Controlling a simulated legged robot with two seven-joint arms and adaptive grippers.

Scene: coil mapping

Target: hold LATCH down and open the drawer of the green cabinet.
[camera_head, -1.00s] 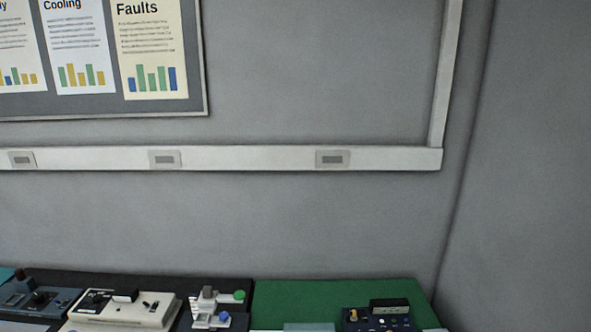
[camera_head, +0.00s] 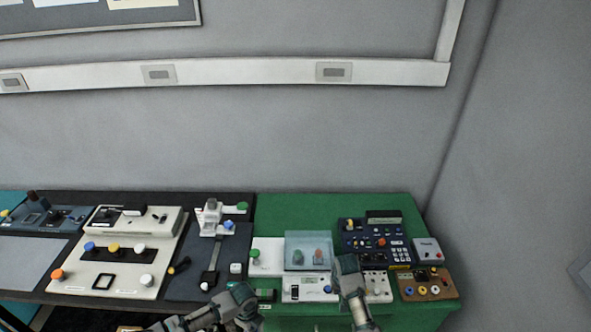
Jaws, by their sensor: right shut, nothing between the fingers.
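The green cabinet (camera_head: 300,212) stands at the right, with its bright green top crowded with devices. Its front shows only as a strip at the bottom edge, so I cannot make out the drawer. No label is readable as LATCH. My right gripper (camera_head: 346,264) is shut and empty.
A clear bluish box (camera_head: 308,239), a dark blue keypad unit (camera_head: 362,241), a grey box (camera_head: 427,250) and a brown button box (camera_head: 426,292) crowd the green top. A dark bench (camera_head: 168,197) with a cream console (camera_head: 100,268) adjoins at left. Bare green remains at the back.

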